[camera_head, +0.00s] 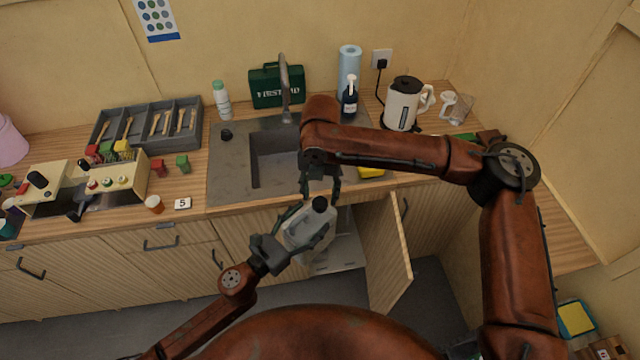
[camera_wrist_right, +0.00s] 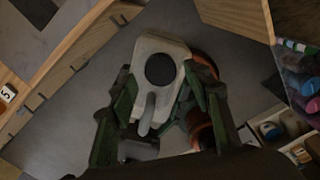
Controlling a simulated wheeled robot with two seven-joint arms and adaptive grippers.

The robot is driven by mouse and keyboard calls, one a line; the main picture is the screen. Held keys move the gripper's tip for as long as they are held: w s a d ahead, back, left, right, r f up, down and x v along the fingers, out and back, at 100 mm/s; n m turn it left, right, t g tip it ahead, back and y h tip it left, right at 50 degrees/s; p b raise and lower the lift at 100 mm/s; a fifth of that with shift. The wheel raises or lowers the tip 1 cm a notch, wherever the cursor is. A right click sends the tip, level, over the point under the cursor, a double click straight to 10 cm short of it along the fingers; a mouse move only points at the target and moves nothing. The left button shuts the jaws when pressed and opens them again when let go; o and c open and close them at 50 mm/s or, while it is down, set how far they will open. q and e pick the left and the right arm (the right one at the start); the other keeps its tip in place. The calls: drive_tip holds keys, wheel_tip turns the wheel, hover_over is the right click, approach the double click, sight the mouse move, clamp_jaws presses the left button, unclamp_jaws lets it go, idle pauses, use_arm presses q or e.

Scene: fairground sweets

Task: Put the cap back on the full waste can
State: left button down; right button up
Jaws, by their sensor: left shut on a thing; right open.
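The waste can (camera_head: 298,240) is a pale grey-white canister with a handle, held in front of the counter. It also shows in the right wrist view (camera_wrist_right: 150,48). My left gripper (camera_head: 312,224) is shut around its body. A round black cap (camera_head: 320,204) shows on top of the can, and it shows as a dark disc in the right wrist view (camera_wrist_right: 160,69). I cannot tell whether it is fully seated. My right gripper (camera_head: 321,184) is open just above the can, its fingers on either side of the cap in the right wrist view (camera_wrist_right: 164,88).
A cabinet door (camera_head: 386,252) stands open right of the can. Above is the counter with a sink (camera_head: 272,160); a small black round piece (camera_head: 226,134) lies on its left rim. A kettle (camera_head: 403,104) and a soap bottle (camera_head: 350,98) stand behind my right arm.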

sight(320, 202)
drive_tip(key=shift+f, duration=1.5)
drive_tip(key=shift+c, duration=0.5)
drive_tip(key=c, duration=1.1)
drive_tip(key=m, duration=2.5)
drive_tip(key=shift+m, duration=0.3)
drive_tip(key=o, duration=1.3)
